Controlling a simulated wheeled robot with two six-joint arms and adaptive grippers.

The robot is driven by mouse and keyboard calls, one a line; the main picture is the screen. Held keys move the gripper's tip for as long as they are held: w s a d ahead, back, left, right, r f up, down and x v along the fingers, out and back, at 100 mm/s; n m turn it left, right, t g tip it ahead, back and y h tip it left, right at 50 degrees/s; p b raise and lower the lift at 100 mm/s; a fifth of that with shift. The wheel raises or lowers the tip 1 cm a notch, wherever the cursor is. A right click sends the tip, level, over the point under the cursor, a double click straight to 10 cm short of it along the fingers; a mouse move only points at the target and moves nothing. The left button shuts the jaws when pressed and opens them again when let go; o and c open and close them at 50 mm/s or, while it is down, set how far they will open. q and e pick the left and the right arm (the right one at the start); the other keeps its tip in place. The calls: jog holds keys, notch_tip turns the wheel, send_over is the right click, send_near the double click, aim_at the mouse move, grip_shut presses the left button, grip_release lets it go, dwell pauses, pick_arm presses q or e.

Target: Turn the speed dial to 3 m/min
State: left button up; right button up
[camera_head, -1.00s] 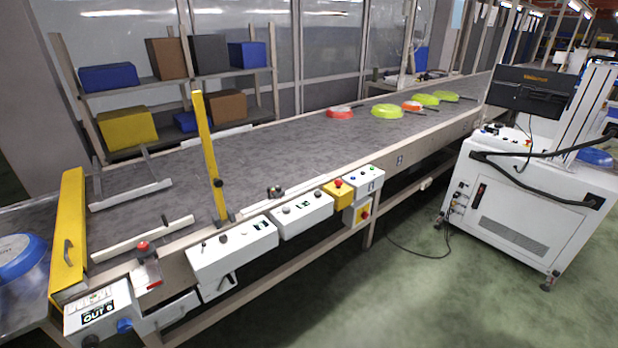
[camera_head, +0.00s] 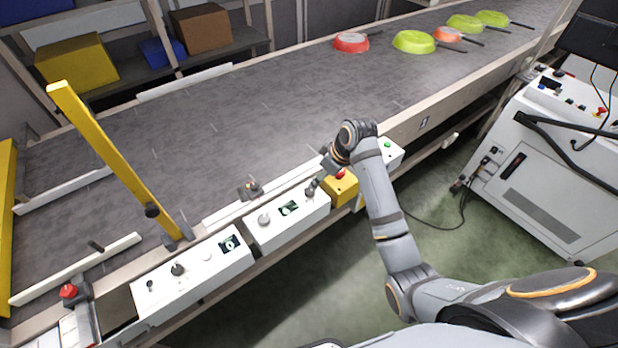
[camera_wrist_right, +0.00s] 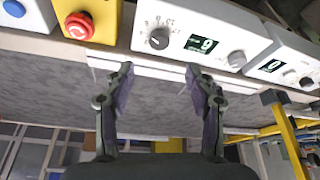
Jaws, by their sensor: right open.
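A white control box (camera_head: 285,228) on the conveyor's near edge carries a dark dial (camera_head: 311,188), a small display (camera_head: 289,208) and a grey knob (camera_head: 264,220). The right wrist view shows the dial (camera_wrist_right: 159,39) with marks around it. The lit display (camera_wrist_right: 203,44) shows one digit, too unclear to read surely. The grey knob (camera_wrist_right: 236,59) lies on the display's other side. No label confirms which is the speed dial. My right gripper (camera_wrist_right: 158,70) is open and empty, its tips apart from the dial and close to it. In the head view its fingers (camera_head: 322,178) are small, over the dial's end.
A yellow box (camera_head: 341,188) with a red emergency button (camera_wrist_right: 80,25) stands beside the control box. Another white box (camera_head: 195,275) with knobs and a display is at the left. A yellow post (camera_head: 115,155) rises near it. Coloured pans (camera_head: 413,42) lie farther along the belt.

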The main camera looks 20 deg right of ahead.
aim_at(311, 191)
jog(key=x, duration=0.5)
jog(key=shift+s, duration=0.2)
jog(key=x, duration=0.4)
jog(key=shift+w+f, duration=0.2)
jog(key=shift+w, duration=0.05)
jog(key=shift+f, duration=0.35)
jog(key=shift+w+f, duration=0.1)
jog(key=shift+c, duration=0.5)
jog(key=c, duration=1.1)
pick_arm(q)
jog(key=shift+s+d+r, duration=0.1)
jog(key=shift+s+r, duration=0.1)
jog(key=shift+s, duration=0.15)
pick_arm(e)
jog(key=shift+o, duration=0.2)
pick_arm(q)
jog(key=shift+r+p, duration=0.2)
jog(key=shift+p, duration=0.15)
